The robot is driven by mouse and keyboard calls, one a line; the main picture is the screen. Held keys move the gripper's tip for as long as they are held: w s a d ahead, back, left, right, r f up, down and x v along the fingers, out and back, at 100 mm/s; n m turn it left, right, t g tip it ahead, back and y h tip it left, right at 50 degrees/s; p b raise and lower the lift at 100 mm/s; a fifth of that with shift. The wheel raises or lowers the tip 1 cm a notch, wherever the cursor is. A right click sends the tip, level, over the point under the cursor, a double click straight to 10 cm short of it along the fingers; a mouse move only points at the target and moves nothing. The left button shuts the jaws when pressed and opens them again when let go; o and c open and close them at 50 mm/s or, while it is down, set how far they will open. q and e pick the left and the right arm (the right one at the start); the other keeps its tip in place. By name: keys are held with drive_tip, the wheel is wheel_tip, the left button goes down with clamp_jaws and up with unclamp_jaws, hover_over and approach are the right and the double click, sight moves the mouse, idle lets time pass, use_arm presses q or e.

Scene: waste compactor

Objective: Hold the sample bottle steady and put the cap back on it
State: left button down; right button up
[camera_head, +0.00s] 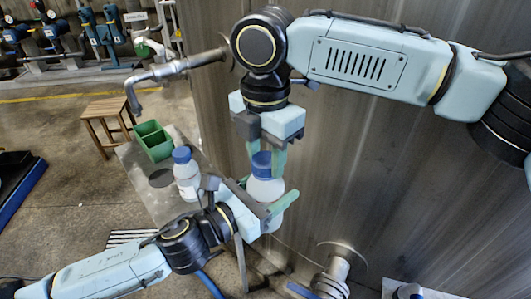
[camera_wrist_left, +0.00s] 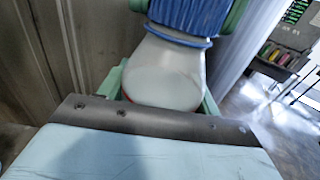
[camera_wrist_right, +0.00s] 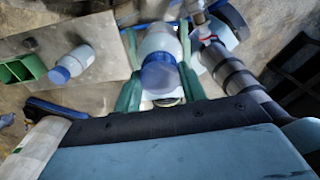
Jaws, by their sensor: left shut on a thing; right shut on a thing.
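The white sample bottle (camera_head: 264,190) stands upright between the green fingers of my left gripper (camera_head: 268,207), which is shut on its body. It also fills the middle of the left wrist view (camera_wrist_left: 165,75). The blue cap (camera_head: 262,164) is at the bottle's mouth, in line with it. My right gripper (camera_head: 266,155) points down from above and is shut on the cap. In the right wrist view the cap (camera_wrist_right: 159,77) lies between two green fingers. In the left wrist view the ribbed cap (camera_wrist_left: 188,14) sits right above the neck; I cannot tell whether it is fully seated.
A second white bottle with a blue cap (camera_head: 187,178) stands on the grey bench (camera_head: 197,150), beside a green divided bin (camera_head: 153,141) and a dark disc (camera_head: 162,178). A bent metal pipe (camera_head: 175,68) juts from the steel wall. A pipe flange (camera_head: 335,268) is below right.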

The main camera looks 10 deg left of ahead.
drive_tip(key=m, duration=1.6)
drive_tip(key=shift+f+m, duration=0.1)
drive_tip(key=shift+m, duration=0.3)
drive_tip(key=m, duration=0.4)
drive_tip(key=shift+m, duration=0.4)
drive_tip(key=o, duration=1.2)
drive_tip(key=shift+c, duration=0.2)
wheel_tip(320, 180, up, 12)
